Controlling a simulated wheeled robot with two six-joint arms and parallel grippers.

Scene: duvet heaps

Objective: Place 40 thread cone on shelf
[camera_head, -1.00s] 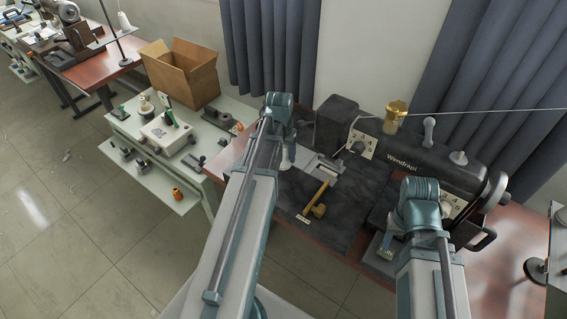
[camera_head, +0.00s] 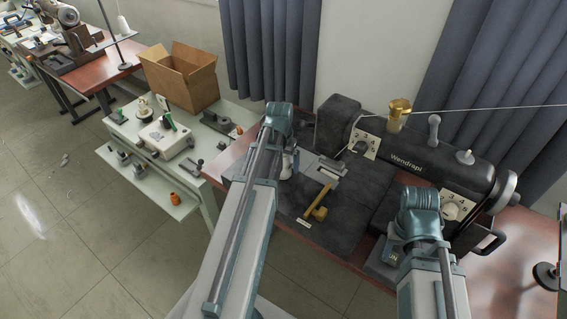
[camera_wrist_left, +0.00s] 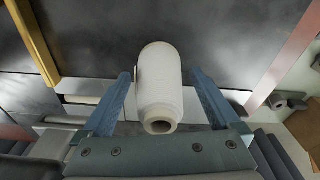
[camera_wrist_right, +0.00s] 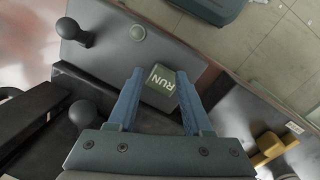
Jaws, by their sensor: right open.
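A white thread cone (camera_wrist_left: 160,85) sits between the blue fingers of my left gripper (camera_wrist_left: 162,70) in the left wrist view, its hollow end toward the camera. In the head view the cone (camera_head: 287,165) shows as a small white shape below my left wrist, over the sewing machine's dark bed. My right gripper (camera_wrist_right: 160,72) is open and empty in the right wrist view, above a small green block marked RUN (camera_wrist_right: 158,88). A low shelf (camera_head: 150,185) under the pale side table at left holds an orange spool (camera_head: 175,198).
The black sewing machine (camera_head: 425,160) stands behind my arms. The pale side table (camera_head: 240,112) carries a cardboard box (camera_head: 182,78) and small devices. Open floor lies at left.

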